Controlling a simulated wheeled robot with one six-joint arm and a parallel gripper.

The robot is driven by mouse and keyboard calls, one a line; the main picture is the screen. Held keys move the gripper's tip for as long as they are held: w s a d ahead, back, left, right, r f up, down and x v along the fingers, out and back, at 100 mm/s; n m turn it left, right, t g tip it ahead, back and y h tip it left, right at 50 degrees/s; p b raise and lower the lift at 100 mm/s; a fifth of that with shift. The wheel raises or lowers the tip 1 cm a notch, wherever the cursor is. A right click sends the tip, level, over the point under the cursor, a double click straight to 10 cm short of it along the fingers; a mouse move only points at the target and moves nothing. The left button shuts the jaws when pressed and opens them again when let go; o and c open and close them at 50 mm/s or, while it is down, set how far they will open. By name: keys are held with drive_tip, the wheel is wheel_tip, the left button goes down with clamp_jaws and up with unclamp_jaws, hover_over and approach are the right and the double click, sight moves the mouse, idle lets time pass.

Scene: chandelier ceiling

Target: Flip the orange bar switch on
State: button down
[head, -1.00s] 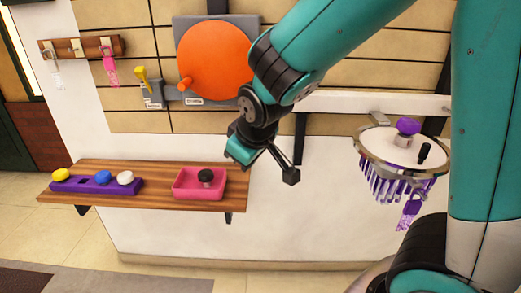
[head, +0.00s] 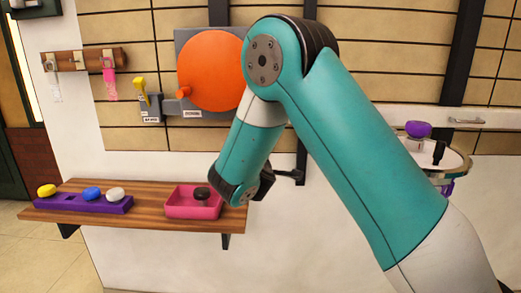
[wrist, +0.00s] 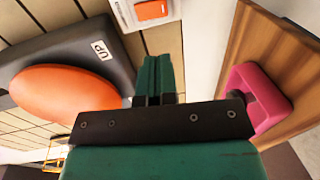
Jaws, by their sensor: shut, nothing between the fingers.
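An orange bar switch (wrist: 152,10) on a white plate shows at the top of the wrist view. I cannot make it out in the head view, where my arm covers part of the wall. My gripper (wrist: 158,72) is shut and empty, its dark green fingers side by side below the switch in the wrist view, apart from it in the picture. In the head view, my gripper (head: 293,175) is partly hidden by my wrist, above the right end of the wooden shelf.
A large orange disc (head: 209,72) is on a grey wall panel, with a yellow lever (head: 141,92) to its left. The wooden shelf (head: 150,214) holds a pink tray (head: 180,210) and a purple block (head: 62,203). A round stand (head: 458,163) is at right.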

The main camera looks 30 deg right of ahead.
drive_tip(key=p+x, duration=0.3)
drive_tip(key=x, duration=1)
drive_tip(key=shift+d, duration=0.1)
drive_tip(key=s+a+f+b, duration=0.2)
drive_tip(key=s+a+b, duration=0.4)
drive_tip(key=s, duration=0.5)
drive_tip(key=shift+a+f+t+b, duration=0.2)
drive_tip(key=shift+a+t+b, duration=0.1)
drive_tip(key=shift+a, duration=0.5)
